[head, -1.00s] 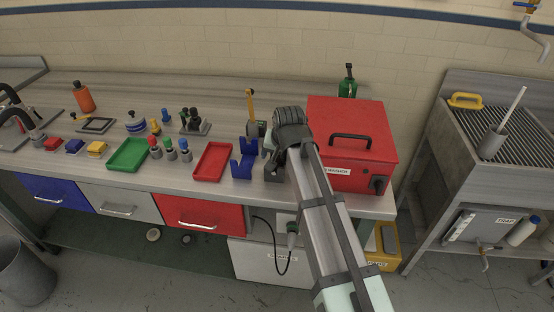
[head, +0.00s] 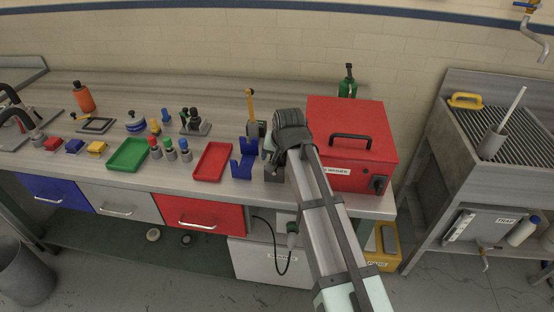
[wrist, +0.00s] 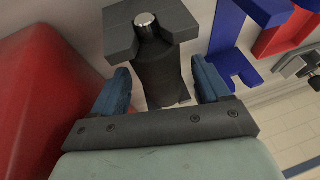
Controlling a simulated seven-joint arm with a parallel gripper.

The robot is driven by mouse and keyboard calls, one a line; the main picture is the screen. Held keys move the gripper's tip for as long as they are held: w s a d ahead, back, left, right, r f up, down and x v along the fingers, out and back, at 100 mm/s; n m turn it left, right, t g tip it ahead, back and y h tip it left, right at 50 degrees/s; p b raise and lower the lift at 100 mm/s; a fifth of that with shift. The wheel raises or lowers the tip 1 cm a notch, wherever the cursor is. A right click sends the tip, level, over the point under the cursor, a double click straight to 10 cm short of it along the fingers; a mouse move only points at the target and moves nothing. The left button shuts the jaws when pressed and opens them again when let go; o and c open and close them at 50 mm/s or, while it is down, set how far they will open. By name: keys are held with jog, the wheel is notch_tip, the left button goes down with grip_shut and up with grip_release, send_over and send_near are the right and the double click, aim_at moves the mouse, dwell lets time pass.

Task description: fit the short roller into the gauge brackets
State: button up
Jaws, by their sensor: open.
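My gripper (wrist: 162,88) is open in the wrist view, with its two blue fingers on either side of a dark grey cylinder (wrist: 160,75). This looks like the short roller; a gap shows by each finger. Its bright metal end (wrist: 146,22) shows at a dark notched bracket (wrist: 122,38). In the head view a dark bracket (head: 274,174) stands on the bench below my wrist, and the roller is mostly hidden by my arm. A blue notched bracket (head: 242,164) stands just left of it, and also shows at upper right in the wrist view (wrist: 228,35).
A red washer box (head: 350,155) stands close on the right. A red tray (head: 212,162), a green tray (head: 128,155) and several small knobbed pieces lie to the left. A yellow upright tool (head: 250,105) stands behind the blue bracket. The bench front edge is near.

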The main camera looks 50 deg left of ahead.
jog(key=c, duration=1.2)
jog(key=shift+c, duration=0.2)
jog(key=shift+r, duration=0.15)
jog(key=shift+c, duration=0.5)
notch_tip(320, 180, up, 10)
jog(key=shift+s+a+f, duration=0.1)
jog(key=shift+f, duration=0.1)
jog(key=shift+s+a+f+m+g+y, duration=0.15)
jog(key=shift+s+a+m+g+y, duration=0.35)
jog(key=shift+s+a+g+y, duration=1)
jog(key=shift+s+a+f+m+g+y, duration=0.1)
jog(key=shift+s+a+m+g+y, duration=0.4)
jog(key=shift+s+a+g+y, duration=1)
jog(key=shift+s+a+t+y, duration=0.15)
jog(key=shift+t+y, duration=0.15)
